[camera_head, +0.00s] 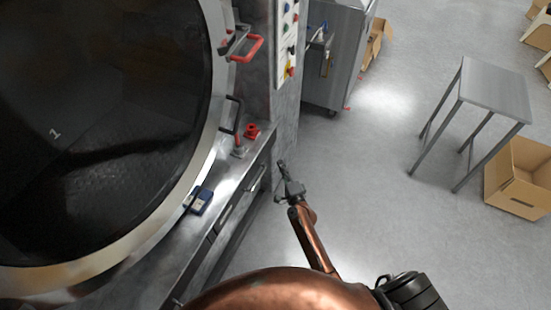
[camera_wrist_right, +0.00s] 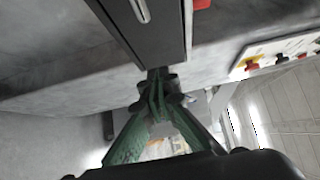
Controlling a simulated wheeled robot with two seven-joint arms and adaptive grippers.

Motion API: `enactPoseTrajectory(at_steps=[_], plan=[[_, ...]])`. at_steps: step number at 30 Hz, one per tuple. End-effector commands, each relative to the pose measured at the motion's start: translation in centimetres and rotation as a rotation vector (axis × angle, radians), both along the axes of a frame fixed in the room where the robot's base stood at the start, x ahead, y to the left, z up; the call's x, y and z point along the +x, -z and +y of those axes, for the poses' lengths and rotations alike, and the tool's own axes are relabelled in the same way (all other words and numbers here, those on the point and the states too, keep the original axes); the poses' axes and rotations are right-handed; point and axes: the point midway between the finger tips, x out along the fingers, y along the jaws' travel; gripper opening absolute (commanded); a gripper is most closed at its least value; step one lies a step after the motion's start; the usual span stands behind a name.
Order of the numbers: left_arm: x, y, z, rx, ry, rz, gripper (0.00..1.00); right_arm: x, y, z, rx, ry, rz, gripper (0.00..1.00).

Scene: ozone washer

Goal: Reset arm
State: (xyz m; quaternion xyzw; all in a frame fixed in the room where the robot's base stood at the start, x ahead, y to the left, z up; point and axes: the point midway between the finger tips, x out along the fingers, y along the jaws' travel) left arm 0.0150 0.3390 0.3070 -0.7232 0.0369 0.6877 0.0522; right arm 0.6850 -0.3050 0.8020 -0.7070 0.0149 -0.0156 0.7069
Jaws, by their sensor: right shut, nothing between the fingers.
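My right gripper (camera_head: 284,167) is at the end of my copper-coloured arm, beside the front of the washer's metal ledge (camera_head: 232,184). Its fingertips are together and nothing is between them. In the right wrist view the fingers (camera_wrist_right: 158,78) meet in front of a grey metal panel, apart from any loose object. The washer's large round door (camera_head: 216,70) with dark glass fills the left side of the head view. My left gripper is not in view.
A red knob (camera_head: 251,131) and a small blue box (camera_head: 201,202) are on the ledge. A button panel (camera_head: 287,42) is on the column above. A metal table (camera_head: 496,88) and a cardboard box (camera_head: 519,180) stand at the right. The floor between is clear.

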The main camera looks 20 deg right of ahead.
Motion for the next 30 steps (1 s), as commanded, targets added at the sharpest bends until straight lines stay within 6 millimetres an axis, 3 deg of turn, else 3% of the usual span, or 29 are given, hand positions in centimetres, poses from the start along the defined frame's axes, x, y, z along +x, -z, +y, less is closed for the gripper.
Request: enactPoseTrajectory(at_steps=[3, 9, 21, 23, 26, 30], plan=[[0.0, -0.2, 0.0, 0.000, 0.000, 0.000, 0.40, -2.5, 0.0, 0.1, 0.002, 0.001, 0.001, 0.00], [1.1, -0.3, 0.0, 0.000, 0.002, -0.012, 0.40, -5.0, 0.0, 0.2, 0.000, 0.000, 0.000, 0.00], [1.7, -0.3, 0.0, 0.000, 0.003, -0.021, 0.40, -5.7, 0.5, 0.2, -0.008, -0.001, 0.009, 0.00], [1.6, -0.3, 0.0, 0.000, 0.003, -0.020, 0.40, -6.1, 1.8, 0.3, -0.031, -0.007, 0.032, 0.00], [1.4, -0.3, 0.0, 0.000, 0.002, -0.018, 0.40, -7.5, 5.9, 0.5, -0.114, -0.029, 0.112, 0.00], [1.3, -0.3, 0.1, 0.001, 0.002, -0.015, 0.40, -11.5, 14.6, 1.1, -0.301, -0.103, 0.283, 0.00]])
